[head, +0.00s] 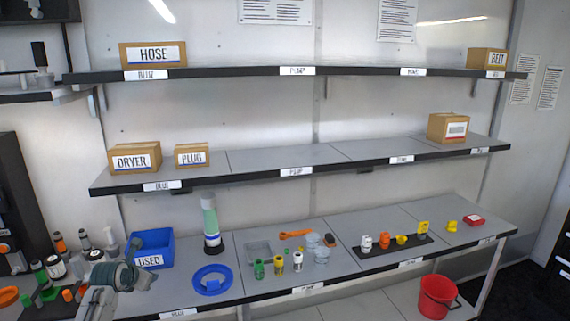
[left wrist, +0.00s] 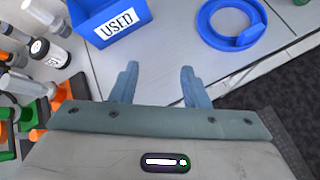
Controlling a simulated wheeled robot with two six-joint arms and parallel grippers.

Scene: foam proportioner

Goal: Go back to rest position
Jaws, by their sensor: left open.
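My left gripper (head: 131,277) is at the lower left of the head view, in front of the workbench (head: 224,258). In the left wrist view its two blue fingers (left wrist: 158,84) are spread apart with nothing between them. The blue bin labelled USED (head: 152,250) is just beyond the gripper; it also shows in the left wrist view (left wrist: 112,24). A blue ring (head: 212,280) lies on the bench to the right of the gripper, apart from it. My right gripper is in neither view.
A green and white cylinder (head: 211,225) stands behind the ring. Several bottles and tools crowd the left side (head: 55,262). A red bucket (head: 437,297) is at lower right. Shelves with boxes (head: 135,157) run above.

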